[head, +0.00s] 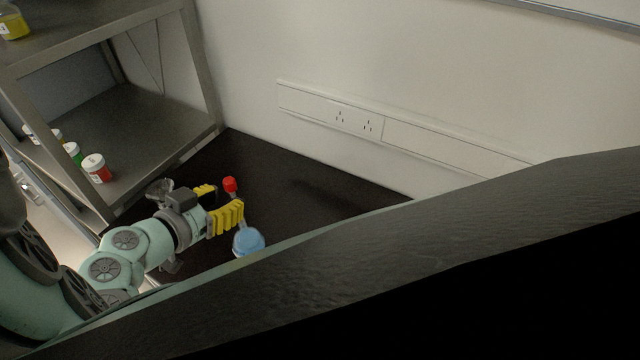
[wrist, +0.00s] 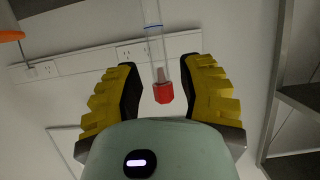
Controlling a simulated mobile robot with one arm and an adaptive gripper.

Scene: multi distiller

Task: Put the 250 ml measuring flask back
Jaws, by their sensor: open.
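The measuring flask has a blue-filled round bulb (head: 249,241), a thin clear neck and a red stopper (head: 230,184). In the head view it looks close to upright over the dark bench top; its base is partly cut off by the dark edge in front. My gripper (head: 229,200) has its yellow fingers spread, one on each side of the neck. In the wrist view my gripper (wrist: 160,62) is open, with the neck (wrist: 153,30) and red stopper (wrist: 163,92) between the fingers and a gap visible on both sides.
A grey shelf unit (head: 155,120) stands at the left, with red-labelled (head: 97,170) and green-labelled (head: 72,152) white-capped jars. A yellow bottle (head: 12,24) is on its upper shelf. Wall sockets (head: 355,122) are behind. A large dark slab (head: 440,235) fills the front right. The bench behind the flask is clear.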

